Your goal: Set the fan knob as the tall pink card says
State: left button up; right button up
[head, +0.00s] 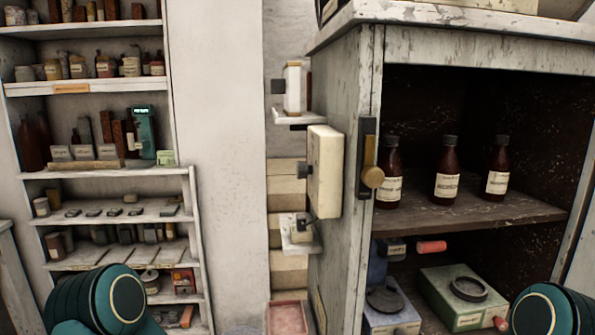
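I cannot make out a tall pink card in the head view. No knob is clearly marked as the fan's. A round brass knob (373,177) sits on a dark upright plate (367,145) on the front edge of the cabinet. A cream box (325,172) on the cabinet's left side has a small dark knob (304,170) on its left face. Any markings on them are too small to read. Teal parts of my arms show at the bottom left and bottom right corners, but neither gripper is in view.
The open weathered cabinet (345,75) holds several brown bottles (447,172) on its shelf. Below are a green box (462,297) and a pink cylinder (431,247). White wall shelves (100,173) with many small items stand left. A pink tray (289,318) lies low in the middle.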

aim_at(302, 169)
jog(key=i+j+z, duration=0.15)
jog(key=j+z, duration=0.2)
jog(key=j, duration=0.45)
jog(key=i+j+z, duration=0.1)
jog(key=j+z, duration=0.3)
jog(key=j, duration=0.45)
jog(key=j+z, duration=0.35)
jog(key=j, duration=0.45)
jog(key=k, duration=0.05)
